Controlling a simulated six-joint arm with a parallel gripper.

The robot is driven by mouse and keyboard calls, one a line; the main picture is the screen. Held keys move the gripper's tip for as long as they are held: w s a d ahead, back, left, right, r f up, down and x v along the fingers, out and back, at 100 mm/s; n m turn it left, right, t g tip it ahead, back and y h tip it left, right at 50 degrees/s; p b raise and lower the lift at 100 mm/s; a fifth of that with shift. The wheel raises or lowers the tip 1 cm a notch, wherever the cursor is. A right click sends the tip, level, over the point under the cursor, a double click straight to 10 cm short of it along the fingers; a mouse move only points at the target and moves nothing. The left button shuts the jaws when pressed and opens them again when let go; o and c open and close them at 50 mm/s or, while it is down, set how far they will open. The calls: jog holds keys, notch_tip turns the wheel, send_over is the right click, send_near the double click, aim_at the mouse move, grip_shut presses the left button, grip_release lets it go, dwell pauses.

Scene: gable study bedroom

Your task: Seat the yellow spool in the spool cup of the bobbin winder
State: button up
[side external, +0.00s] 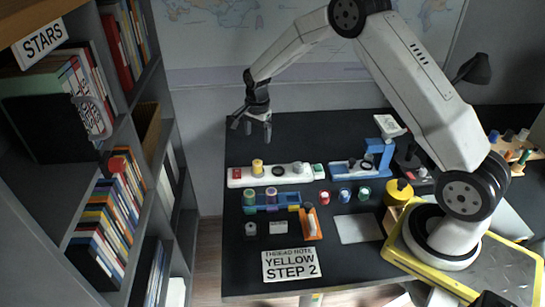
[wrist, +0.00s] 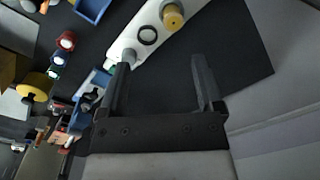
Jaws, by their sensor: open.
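The yellow spool (side external: 257,167) stands upright on a long white bar (side external: 240,181), near its red end. It also shows in the wrist view (wrist: 173,18) at the top. Beside it on the bar is a dark ring (side external: 278,170), also in the wrist view (wrist: 147,35), with a grey round piece (side external: 298,167) further along. A blue machine (side external: 372,158) stands right of the bar. I cannot tell which part is the bobbin winder's spool cup. My gripper (side external: 252,127) is open and empty, above the table's back left; its fingers show in the wrist view (wrist: 160,65).
Red (side external: 324,198), blue (side external: 345,195) and green (side external: 364,193) spools stand in front of the bar. A blue rack (side external: 270,208) holds spools. An orange tray (side external: 312,226) and a printed note (side external: 291,265) lie nearer. The table's back left is clear. A bookshelf (side external: 125,120) stands left.

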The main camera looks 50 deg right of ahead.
jog(key=s+a+r+n, duration=0.2)
jog(key=s+n, duration=0.3)
jog(key=s, duration=0.3)
jog(key=s+a+r+n+t, duration=0.1)
jog(key=s+a+r+n, duration=0.1)
jog(key=s+a+n, duration=0.2)
jog(key=s+a+r+n+t, duration=0.1)
jog(key=s+a+r+n, duration=0.2)
jog(key=s+n, duration=0.4)
jog(key=s, duration=0.5)
jog(key=shift+s+a+n, duration=0.25)
jog(key=shift+a+n, duration=0.05)
jog(key=shift+n, duration=0.1)
